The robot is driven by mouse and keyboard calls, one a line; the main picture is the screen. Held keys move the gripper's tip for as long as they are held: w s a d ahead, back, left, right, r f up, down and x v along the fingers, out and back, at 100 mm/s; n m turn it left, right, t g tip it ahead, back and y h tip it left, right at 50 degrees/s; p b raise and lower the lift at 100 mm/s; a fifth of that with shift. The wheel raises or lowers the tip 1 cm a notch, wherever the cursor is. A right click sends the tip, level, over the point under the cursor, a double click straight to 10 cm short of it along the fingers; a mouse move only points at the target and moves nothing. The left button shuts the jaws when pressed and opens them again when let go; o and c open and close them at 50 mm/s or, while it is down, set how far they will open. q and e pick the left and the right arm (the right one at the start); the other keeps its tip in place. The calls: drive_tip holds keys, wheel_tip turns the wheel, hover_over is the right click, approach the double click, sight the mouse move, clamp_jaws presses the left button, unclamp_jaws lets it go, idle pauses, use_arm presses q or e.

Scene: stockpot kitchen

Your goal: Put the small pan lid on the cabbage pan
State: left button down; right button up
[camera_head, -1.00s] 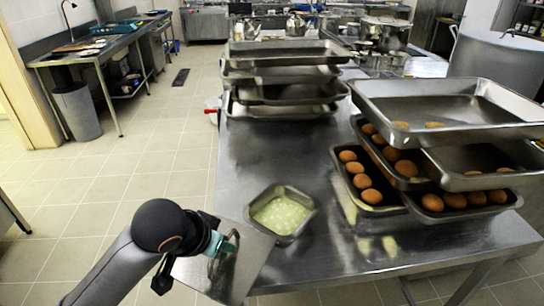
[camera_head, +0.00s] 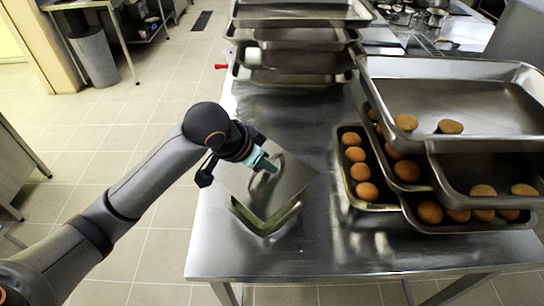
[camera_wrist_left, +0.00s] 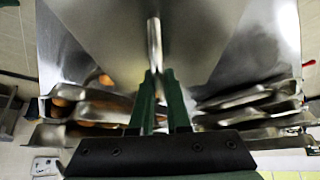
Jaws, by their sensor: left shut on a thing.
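The small pan lid (camera_head: 292,182) is a flat square metal plate with a loop handle on top. My left gripper (camera_head: 266,164) is shut on its handle and holds it tilted over the cabbage pan. In the left wrist view the gripper fingers (camera_wrist_left: 158,98) close on the handle (camera_wrist_left: 154,42), with the lid (camera_wrist_left: 205,35) filling the upper part. The cabbage pan (camera_head: 262,230) stands near the table's front left edge. The lid hides most of it, and only its front and a strip of pale green content show. I cannot tell whether lid and pan touch. My right gripper is not in view.
The steel table (camera_head: 320,245) is clear in front and to the right of the pan. Trays with brown round items (camera_head: 360,172) are stacked on the right, with a large tray (camera_head: 470,100) on top. Empty trays (camera_head: 295,65) are stacked at the back.

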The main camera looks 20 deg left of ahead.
sight(260, 180)
use_arm(q)
drive_tip(key=shift+s+a+f, duration=0.1)
drive_tip(key=shift+s+f, duration=0.05)
drive_tip(key=shift+f, duration=0.6)
drive_tip(key=shift+f+b, duration=0.35)
drive_tip(key=shift+f, duration=1.9)
drive_tip(key=shift+p, duration=0.35)
drive_tip(key=shift+f, duration=0.55)
drive_tip(key=c, duration=0.8)
unclamp_jaws()
